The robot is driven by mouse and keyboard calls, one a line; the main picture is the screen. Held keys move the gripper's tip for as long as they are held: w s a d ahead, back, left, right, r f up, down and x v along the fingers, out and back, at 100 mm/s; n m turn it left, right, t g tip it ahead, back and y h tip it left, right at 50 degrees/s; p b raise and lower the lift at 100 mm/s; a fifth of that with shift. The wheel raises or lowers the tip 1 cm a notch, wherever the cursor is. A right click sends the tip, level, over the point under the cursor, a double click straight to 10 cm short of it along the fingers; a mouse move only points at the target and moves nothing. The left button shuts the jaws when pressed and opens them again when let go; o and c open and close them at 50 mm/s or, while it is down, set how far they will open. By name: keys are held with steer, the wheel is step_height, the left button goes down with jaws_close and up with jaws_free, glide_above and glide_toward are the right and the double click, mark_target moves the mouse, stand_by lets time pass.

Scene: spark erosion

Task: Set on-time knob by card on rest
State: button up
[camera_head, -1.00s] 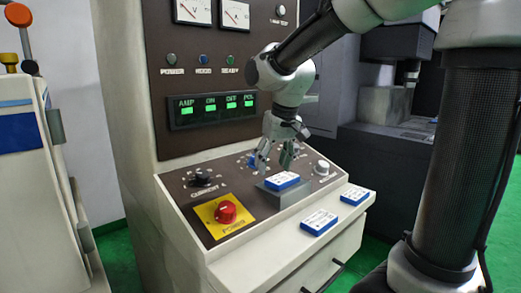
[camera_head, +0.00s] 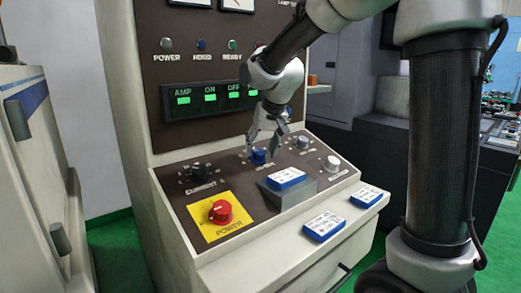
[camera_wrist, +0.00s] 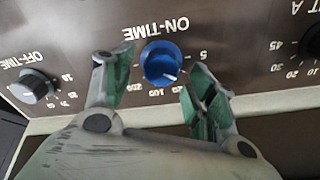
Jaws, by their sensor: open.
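The blue on-time knob (camera_head: 258,157) is on the sloping panel; in the wrist view the knob (camera_wrist: 163,62) shows under the printed ON-TIME label, its white pointer mark toward the lower right of its scale. My gripper (camera_head: 263,151) is open over the knob. In the wrist view its fingers (camera_wrist: 160,80) stand apart on either side of the knob, with gaps between. A white card with a blue edge (camera_head: 287,176) lies on the grey rest (camera_head: 290,195) in front of the knob. Its print is too small to read.
Two similar cards (camera_head: 324,226) (camera_head: 367,195) lie on the ledge. A red power knob (camera_head: 220,211) sits left of the rest. The black current knob (camera_head: 199,172), off-time knob (camera_wrist: 32,85) and a pale knob (camera_head: 332,163) are nearby. A green display (camera_head: 209,98) is above.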

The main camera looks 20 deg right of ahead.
steer(key=shift+w+f, duration=0.25)
steer(key=shift+f, duration=0.3)
steer(key=shift+c, duration=0.5)
steer(key=c, duration=0.9)
steer(key=shift+c, duration=0.2)
steer(key=shift+n, duration=0.3)
steer(key=n, duration=0.3)
steer(key=shift+a, duration=0.1)
steer(key=shift+n+y, duration=0.3)
steer(key=shift+n, duration=1.7)
